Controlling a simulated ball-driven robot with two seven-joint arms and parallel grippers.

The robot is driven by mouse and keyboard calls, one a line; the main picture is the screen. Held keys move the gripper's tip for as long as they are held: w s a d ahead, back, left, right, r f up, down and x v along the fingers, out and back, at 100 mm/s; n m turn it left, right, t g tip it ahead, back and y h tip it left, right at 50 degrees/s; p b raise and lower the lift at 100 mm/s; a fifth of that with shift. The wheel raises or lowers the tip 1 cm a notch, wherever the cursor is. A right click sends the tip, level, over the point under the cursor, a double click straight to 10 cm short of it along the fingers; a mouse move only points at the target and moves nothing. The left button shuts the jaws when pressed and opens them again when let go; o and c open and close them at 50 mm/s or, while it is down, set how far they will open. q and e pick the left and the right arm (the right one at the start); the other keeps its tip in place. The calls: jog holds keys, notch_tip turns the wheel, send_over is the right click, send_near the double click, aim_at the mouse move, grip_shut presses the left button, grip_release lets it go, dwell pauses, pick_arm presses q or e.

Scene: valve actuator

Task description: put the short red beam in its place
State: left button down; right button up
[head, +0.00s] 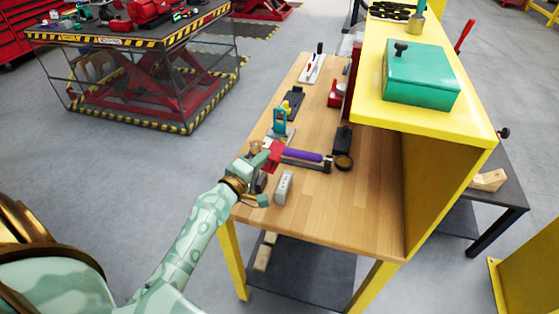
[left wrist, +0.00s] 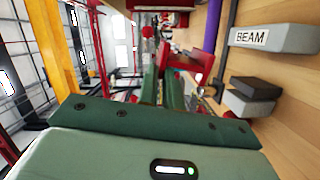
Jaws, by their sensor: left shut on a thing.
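My left gripper (head: 262,163) is over the left edge of the wooden workbench (head: 340,212). It is shut on a red piece (head: 273,154), which I take to be the short red beam. In the left wrist view, the red beam (left wrist: 205,64) shows beyond the green fingers (left wrist: 168,88). The fingers hide part of it. A grey block (head: 284,187) stands on the bench just right of the gripper. In the left wrist view, this grey block (left wrist: 282,39) carries a label reading "BEAM". My right gripper is not in view.
A purple cylinder (head: 302,155) lies just right of the red beam. A teal device (head: 279,122) stands behind the gripper, and a black holder (head: 343,140) stands farther right. A yellow shelf (head: 440,135) bounds the bench's right side. The front of the bench is clear.

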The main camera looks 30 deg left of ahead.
aim_at(262, 169)
pick_arm(q)
jog(key=n, duration=0.2)
jog(key=n+y, duration=0.1)
jog(key=shift+a+r+t, duration=0.3)
jog(key=shift+a, duration=0.05)
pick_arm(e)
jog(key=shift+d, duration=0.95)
